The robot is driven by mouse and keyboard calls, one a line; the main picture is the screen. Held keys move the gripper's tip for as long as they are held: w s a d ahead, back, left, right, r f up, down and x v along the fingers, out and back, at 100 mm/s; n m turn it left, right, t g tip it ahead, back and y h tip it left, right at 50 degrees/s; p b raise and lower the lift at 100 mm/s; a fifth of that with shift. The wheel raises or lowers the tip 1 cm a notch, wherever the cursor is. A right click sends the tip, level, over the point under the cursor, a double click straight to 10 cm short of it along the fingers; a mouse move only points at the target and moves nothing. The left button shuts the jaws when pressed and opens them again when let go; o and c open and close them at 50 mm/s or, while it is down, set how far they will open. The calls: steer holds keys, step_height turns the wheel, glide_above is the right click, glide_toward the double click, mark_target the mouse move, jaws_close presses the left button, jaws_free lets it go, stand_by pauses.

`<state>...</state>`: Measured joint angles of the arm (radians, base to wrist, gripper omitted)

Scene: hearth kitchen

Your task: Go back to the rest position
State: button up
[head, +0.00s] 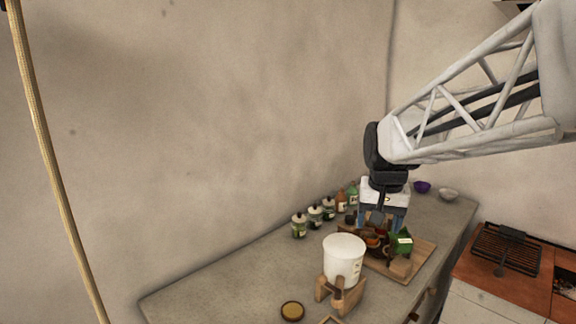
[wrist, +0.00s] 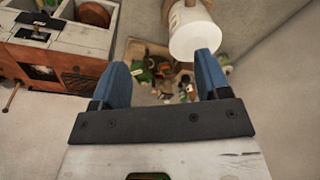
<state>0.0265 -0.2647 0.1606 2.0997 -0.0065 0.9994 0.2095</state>
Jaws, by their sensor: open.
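My gripper (head: 382,222) is above the far part of the grey counter (head: 240,275), over the wooden board with several small items. In the wrist view its two blue fingers (wrist: 158,82) stand wide apart with nothing between them. The counter and its items show small and far below the fingers. In the head view my arm comes in from the upper right and the gripper points down. The fingertips are partly lost against the items behind them.
A white bucket (head: 344,258) sits on a wooden stand (head: 340,293) in front of the board (head: 418,256). Jars (head: 314,215) and bottles line the wall. A grill (head: 506,249) is at the right. The counter's left part is bare.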

steer(key=s+f+n, duration=0.1)
steer(key=s+f, duration=0.2)
steer(key=s, duration=0.9)
steer(key=s+a+f+n+t, duration=0.1)
steer(key=s+f, duration=0.2)
steer(key=s, duration=0.9)
steer(key=shift+s+f, duration=0.2)
